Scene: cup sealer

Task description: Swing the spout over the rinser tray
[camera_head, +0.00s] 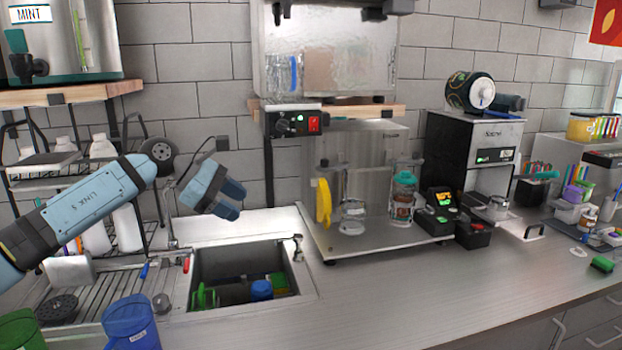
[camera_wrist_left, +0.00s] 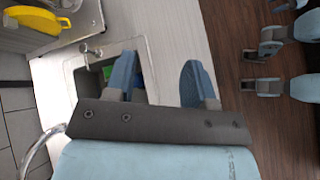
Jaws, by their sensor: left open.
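The thin metal spout (camera_head: 172,218) rises behind the left end of the sink, beside red and blue tap handles (camera_head: 186,263). Its upper part is partly hidden by my left gripper and the rack. In the left wrist view a curved metal pipe (camera_wrist_left: 38,146) at the lower left looks like the same spout. The rinser tray seems to be the ribbed metal drainboard (camera_head: 100,292) left of the sink, with a round black disc (camera_head: 57,309) on it. My left gripper (camera_head: 238,201) is open and empty above the sink's back left, apart from the spout as far as I can tell.
The sink (camera_head: 298,268) holds green and blue items. A small metal tap (camera_head: 297,247) stands at its right rim. A blue pitcher (camera_head: 131,325) and a green one (camera_head: 20,330) stand in front. A wire rack with bottles is behind.

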